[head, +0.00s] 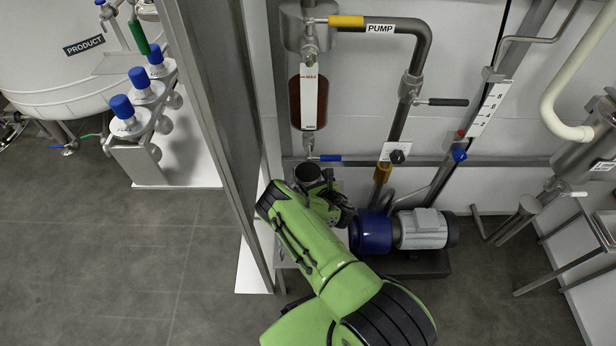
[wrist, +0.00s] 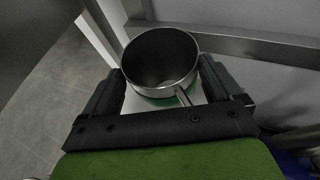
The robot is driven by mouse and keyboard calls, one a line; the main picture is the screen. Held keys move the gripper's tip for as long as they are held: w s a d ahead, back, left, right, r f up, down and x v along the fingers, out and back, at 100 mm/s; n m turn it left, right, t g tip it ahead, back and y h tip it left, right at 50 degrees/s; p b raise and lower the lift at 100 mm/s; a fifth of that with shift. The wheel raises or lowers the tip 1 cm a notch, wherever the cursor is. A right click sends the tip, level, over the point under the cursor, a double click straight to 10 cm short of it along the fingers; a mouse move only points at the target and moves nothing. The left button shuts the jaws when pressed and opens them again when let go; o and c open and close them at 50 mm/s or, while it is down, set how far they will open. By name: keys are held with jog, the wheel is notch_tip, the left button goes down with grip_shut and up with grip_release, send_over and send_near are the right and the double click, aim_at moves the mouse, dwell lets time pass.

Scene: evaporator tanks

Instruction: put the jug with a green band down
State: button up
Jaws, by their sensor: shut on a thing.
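The jug with a green band (wrist: 160,62) is a round metal vessel, open at the top, with a thin handle toward the camera. A strip of green shows low on its side in the wrist view. My gripper (wrist: 165,85) is shut on it, one dark finger on each side. In the head view the jug's dark open mouth (head: 308,173) shows at the end of my green arm, and my gripper (head: 318,186) partly hides its body. It looks upright. A pale surface shows below it, but I cannot tell whether it touches.
A steel post (head: 215,130) stands close left of my arm. The blue and grey pump motor (head: 420,229) is close on the right. A sight glass with brown liquid (head: 308,103) and a blue-handled valve (head: 325,158) hang just behind the jug. Open floor (head: 100,260) lies left.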

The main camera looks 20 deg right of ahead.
jog(key=shift+d+f, duration=0.15)
jog(key=o, duration=1.4)
jog(key=p+v, duration=0.3)
jog(key=v, duration=0.9)
jog(key=shift+r, duration=0.2)
